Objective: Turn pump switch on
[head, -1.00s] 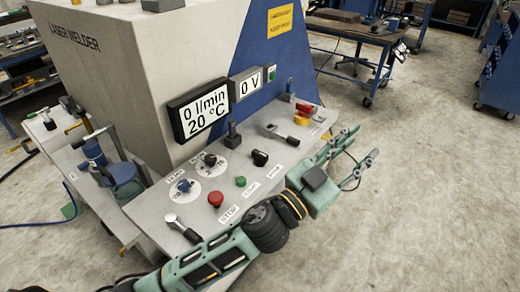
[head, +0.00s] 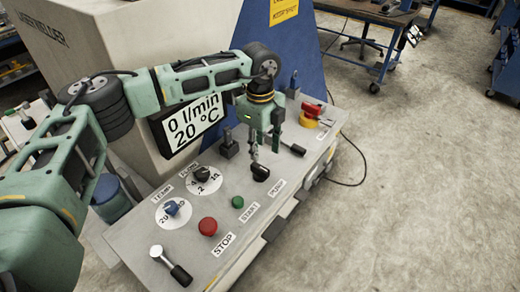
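The pump switch (head: 261,173) is a black knob on the sloping grey panel, behind the PUMP label (head: 277,187). My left arm reaches in from the left across the front of the machine. Its gripper (head: 265,148) points down just above the pump switch. The two fingers show apart, with nothing seen between them. I cannot tell whether a fingertip touches the knob. The display (head: 192,122) reads 0 l/min and 20 °C. My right gripper is out of view.
The panel (head: 200,265) also holds a red stop button (head: 208,226), a green start button (head: 238,202), a blue temperature dial (head: 171,208), a black flow dial (head: 202,174), and a silver lever (head: 170,265). A red and yellow part (head: 309,117) sits at the far end.

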